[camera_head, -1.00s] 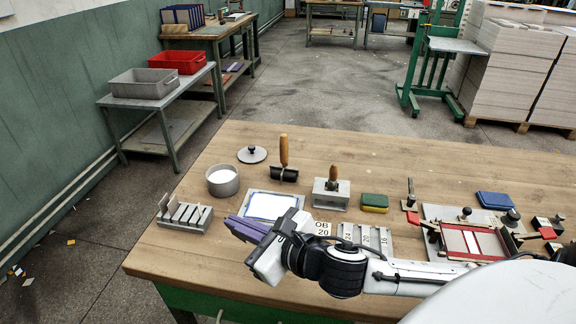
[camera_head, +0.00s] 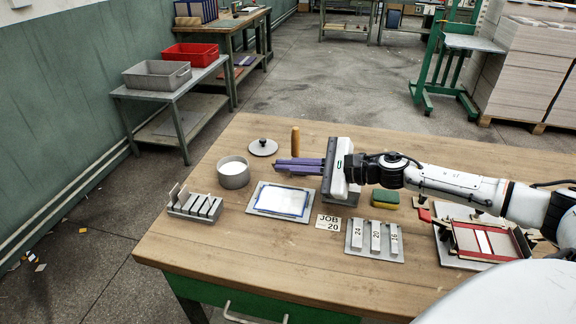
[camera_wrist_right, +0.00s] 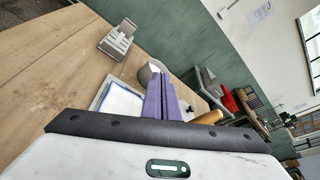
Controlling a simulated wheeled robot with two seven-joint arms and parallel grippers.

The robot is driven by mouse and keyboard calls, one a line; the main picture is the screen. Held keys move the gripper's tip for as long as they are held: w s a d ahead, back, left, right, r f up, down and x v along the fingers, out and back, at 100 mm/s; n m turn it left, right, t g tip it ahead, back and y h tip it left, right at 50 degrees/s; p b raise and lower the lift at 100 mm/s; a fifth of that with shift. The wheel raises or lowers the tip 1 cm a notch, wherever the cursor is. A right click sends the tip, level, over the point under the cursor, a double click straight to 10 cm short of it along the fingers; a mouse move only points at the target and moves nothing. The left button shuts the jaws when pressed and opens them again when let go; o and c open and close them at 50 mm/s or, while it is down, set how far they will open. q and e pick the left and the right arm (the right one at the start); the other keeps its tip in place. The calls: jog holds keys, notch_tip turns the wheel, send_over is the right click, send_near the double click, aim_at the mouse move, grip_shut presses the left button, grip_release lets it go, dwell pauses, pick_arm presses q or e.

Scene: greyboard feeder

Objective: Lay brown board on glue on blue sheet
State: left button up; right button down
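The blue sheet (camera_head: 300,212) lies on a pale board (camera_head: 253,207) near the table's middle front. Its broad middle is white, with blue showing round the edge. It also shows in the right wrist view (camera_wrist_right: 133,108). My left gripper is not in view.
A pot of white stuff (camera_head: 234,173), a lid (camera_head: 263,147) and a slotted rack (camera_head: 194,205) stand left. A wooden handle (camera_head: 295,142) rises behind my fingers. A JOB 20 card (camera_head: 328,222), numbered blocks (camera_head: 375,238), a sponge (camera_head: 386,199) and a red-framed fixture (camera_head: 485,241) lie right.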

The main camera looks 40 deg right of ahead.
jog(key=shift+n, duration=0.6)
jog(key=shift+s+a+f+b, duration=0.15)
jog(key=shift+a+f+b, duration=0.05)
jog(key=shift+f+b, duration=0.9)
jog(key=shift+s+a+f+b, duration=0.1)
jog(key=shift+a+f+b, duration=0.05)
jog(key=shift+f+b, duration=0.9)
notch_tip(320, 180, down, 2)
jog(key=shift+s+a+f+n+t+b, duration=0.15)
jog(key=shift+n+t+b, duration=0.2)
jog(key=shift+b, duration=0.4)
jog(key=shift+f+n+b, duration=0.25)
jog(key=shift+f+b, duration=0.1)
jog(key=shift+b, duration=0.2)
jog(key=shift+s+a+f+h+b, duration=0.1)
jog(key=shift+a+f+h+b, duration=0.05)
jog(key=shift+f+h+b, duration=0.2)
jog(key=shift+r+n+t, duration=0.1)
jog(key=shift+n+t, duration=0.15)
jog(key=shift+n, duration=0.05)
jog(key=shift+r, duration=0.1)
jog(key=c, duration=2.5)
grip_release()
jog(key=o, duration=1.1)
jog(key=shift+c, duration=0.2)
